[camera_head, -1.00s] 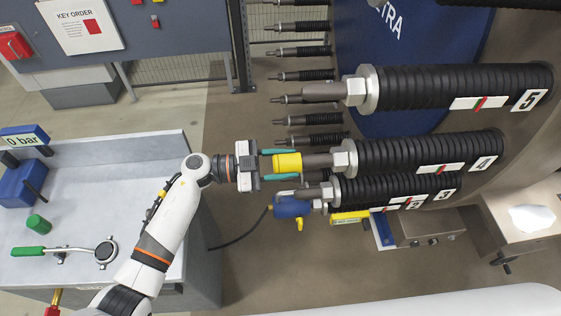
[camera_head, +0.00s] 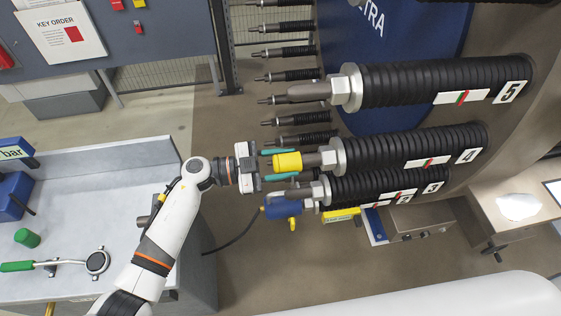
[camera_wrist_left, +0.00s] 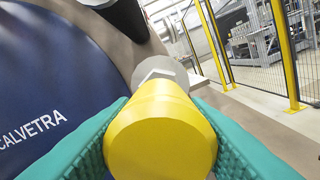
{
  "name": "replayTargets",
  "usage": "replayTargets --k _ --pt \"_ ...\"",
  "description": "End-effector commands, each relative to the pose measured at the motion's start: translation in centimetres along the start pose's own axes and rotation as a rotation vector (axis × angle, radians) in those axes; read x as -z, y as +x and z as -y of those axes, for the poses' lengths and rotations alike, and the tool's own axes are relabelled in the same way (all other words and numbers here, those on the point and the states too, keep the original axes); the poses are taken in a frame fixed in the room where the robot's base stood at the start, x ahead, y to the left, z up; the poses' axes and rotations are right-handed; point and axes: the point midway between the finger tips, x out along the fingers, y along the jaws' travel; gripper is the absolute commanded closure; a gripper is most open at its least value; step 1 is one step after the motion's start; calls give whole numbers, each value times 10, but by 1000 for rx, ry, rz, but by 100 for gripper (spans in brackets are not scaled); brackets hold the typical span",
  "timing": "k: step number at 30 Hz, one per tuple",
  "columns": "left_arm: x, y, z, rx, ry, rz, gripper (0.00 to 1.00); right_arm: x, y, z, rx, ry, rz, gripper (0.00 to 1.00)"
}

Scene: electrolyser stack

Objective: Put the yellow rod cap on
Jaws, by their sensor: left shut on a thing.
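The yellow rod cap (camera_head: 287,162) is between the teal fingers of my left gripper (camera_head: 279,164), which is shut on it. In the left wrist view the cap (camera_wrist_left: 160,135) fills the middle, with a teal finger pressed on each side. In the head view the cap sits in line with the bare rod end (camera_head: 313,160) of the rod numbered 4 (camera_head: 410,150), at the rod's tip. I cannot tell how far the cap is over the tip. A hex nut (camera_wrist_left: 162,70) shows behind the cap in the left wrist view. My right gripper is not in view.
Rod 5 (camera_head: 435,82) runs above and rod 3 (camera_head: 385,185) just below, both close to the gripper. A bench (camera_head: 120,210) at left holds a green cap (camera_head: 27,238) and a green-handled wrench (camera_head: 50,265).

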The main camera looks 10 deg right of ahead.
Motion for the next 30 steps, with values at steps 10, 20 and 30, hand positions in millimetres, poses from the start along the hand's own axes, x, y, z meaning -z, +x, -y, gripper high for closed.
replayTargets --k 10,20,30 --pt "0 9 0 1 0 1 86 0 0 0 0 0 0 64" --pt "0 15 0 0 0 1 86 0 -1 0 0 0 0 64" --pt "0 15 0 0 0 1 34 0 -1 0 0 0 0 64"
